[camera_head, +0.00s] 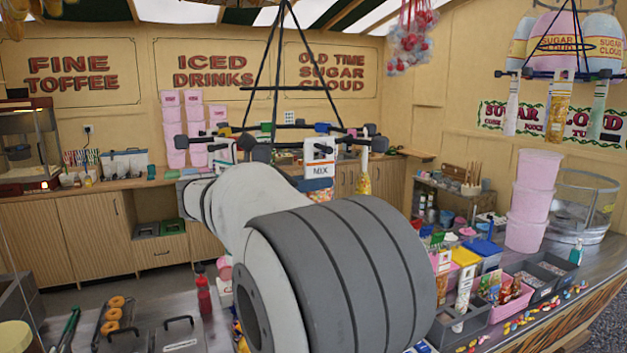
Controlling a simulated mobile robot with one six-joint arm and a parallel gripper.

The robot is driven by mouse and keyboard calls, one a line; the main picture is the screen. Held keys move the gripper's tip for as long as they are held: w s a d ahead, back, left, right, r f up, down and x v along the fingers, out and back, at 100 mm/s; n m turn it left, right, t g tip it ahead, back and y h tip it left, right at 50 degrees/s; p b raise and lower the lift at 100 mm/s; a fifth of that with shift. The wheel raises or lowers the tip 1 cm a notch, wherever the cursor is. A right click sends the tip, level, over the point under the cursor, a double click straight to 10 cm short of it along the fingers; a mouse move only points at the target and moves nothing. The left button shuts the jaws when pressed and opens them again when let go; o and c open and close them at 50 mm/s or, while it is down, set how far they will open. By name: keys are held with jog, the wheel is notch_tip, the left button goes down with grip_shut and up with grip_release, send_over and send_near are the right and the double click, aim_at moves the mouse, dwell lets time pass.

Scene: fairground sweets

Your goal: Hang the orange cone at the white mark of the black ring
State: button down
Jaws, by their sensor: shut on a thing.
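The black ring (295,128) hangs from black rods at the middle of the view, with dark clips around it. Small coloured marks show on it, among them a blue one and a yellow one. A small white patch (289,117) shows at its far side; I cannot tell if it is the white mark. A yellow-orange piece (363,182) shows below the ring's right side; I cannot tell if it is the orange cone. A white packet lettered in black (320,152) hangs at the near side. My arm fills the centre, and my gripper does not show.
A second black ring (570,75) with hanging cones is at the upper right. Stacked pink tubs (533,200), a clear round bowl (585,205) and sweet crates (507,300) crowd the right counter. A red bottle (204,297) stands left of my arm.

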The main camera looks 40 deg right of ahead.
jog(key=c, duration=1.4)
grip_release()
jog(key=shift+o, duration=0.5)
jog(key=o, duration=0.8)
jog(key=p+v, duration=0.3)
jog(key=v, duration=0.7)
